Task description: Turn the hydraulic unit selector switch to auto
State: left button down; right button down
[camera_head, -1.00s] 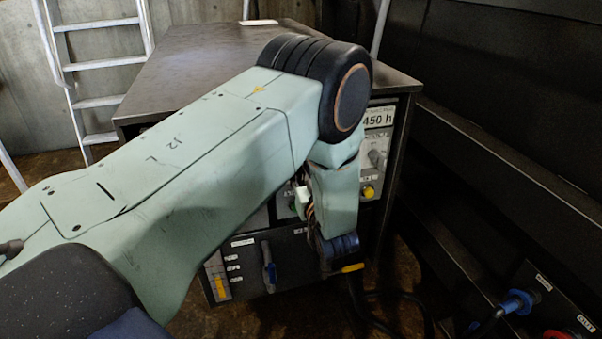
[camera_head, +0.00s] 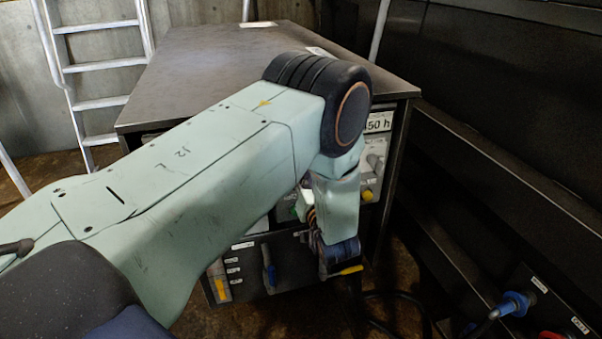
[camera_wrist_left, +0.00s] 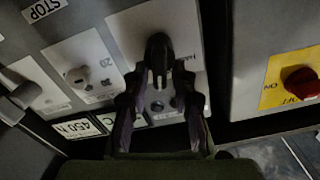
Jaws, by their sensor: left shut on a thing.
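A black selector switch (camera_wrist_left: 158,46) sits on a light plate (camera_wrist_left: 135,30) of the grey control panel in the left wrist view. The letters "HAN" show beside it; the rest of that label is covered. My left gripper (camera_wrist_left: 158,82) is shut on the black switch, with one dark finger on each side of its handle. In the head view my left arm reaches over to the front of the control cabinet (camera_head: 215,65), and its gripper is hidden behind my own arm. My right gripper is in neither view.
Left of the switch are a pale knob (camera_wrist_left: 77,77) and a "450 h" display (camera_wrist_left: 76,129). A red knob on a yellow plate (camera_wrist_left: 271,92) is at the right. Dark rails (camera_head: 500,190) run right of the cabinet; a ladder (camera_head: 95,65) stands behind left.

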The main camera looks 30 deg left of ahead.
pick_arm(q)
jog(key=m, duration=0.1)
jog(key=m+p, duration=0.1)
jog(key=m, duration=0.1)
jog(key=shift+w+d+f, duration=0.1)
jog(key=shift+d+f, duration=0.1)
jog(key=shift+w+f+m+p, duration=0.15)
jog(key=shift+m+p, duration=0.25)
jog(key=shift+m, duration=1)
jog(key=shift+f, duration=0.1)
jog(key=c, duration=1.4)
grip_release()
jog(key=shift+d, duration=0.1)
jog(key=v, duration=0.7)
jog(key=shift+d, duration=0.1)
